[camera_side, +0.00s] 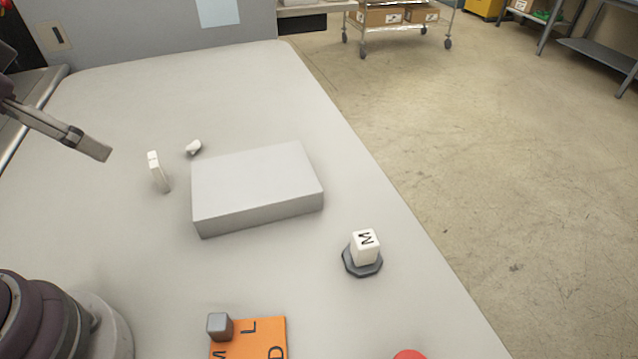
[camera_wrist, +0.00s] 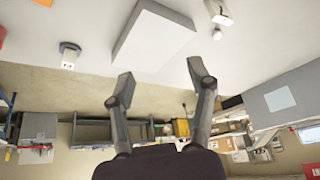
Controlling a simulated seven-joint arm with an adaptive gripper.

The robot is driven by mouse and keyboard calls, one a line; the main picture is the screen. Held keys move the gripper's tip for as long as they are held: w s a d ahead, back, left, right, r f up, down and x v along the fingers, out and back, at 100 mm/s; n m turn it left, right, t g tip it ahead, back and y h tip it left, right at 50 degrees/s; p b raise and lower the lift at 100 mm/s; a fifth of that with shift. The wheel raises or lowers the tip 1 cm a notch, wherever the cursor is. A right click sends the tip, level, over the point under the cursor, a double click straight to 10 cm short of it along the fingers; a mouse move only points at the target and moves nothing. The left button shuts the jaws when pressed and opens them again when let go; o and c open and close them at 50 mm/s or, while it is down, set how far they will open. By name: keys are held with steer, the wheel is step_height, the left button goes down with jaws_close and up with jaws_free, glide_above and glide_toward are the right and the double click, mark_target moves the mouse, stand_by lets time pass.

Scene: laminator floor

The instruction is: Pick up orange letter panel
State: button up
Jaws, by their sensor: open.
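The orange letter panel (camera_side: 262,335) lies flat on the table at the bottom edge of the side view, partly cut off by the frame. It carries black letters, an L and a D among them, and a small grey cube (camera_side: 219,326) stands on its left part. My gripper (camera_side: 92,146) is at the far left of the side view, above the table and well apart from the panel. In the wrist view my gripper (camera_wrist: 160,78) shows two widely spread fingers with nothing between them.
A flat grey box (camera_side: 255,187) lies mid-table. Right of it, a white M block (camera_side: 365,246) sits on a dark octagonal base (camera_side: 362,263). A thin white piece (camera_side: 158,173) and a small white piece (camera_side: 193,147) are left. A red object (camera_side: 409,355) is cut off at the bottom.

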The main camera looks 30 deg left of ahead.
steer(key=d+f+m+g+h, duration=0.1)
steer(key=d+f+m+g, duration=0.2)
steer(key=d+f+m, duration=0.35)
steer(key=m+g, duration=0.2)
steer(key=m, duration=0.3)
glide_above(220, 321)
step_height(220, 321, down, 3)
steer(key=shift+r+y, duration=0.15)
steer(key=shift+y, duration=0.25)
steer(key=shift+g, duration=0.3)
step_height(220, 321, down, 11)
steer(key=shift+r, duration=0.15)
jaws_close()
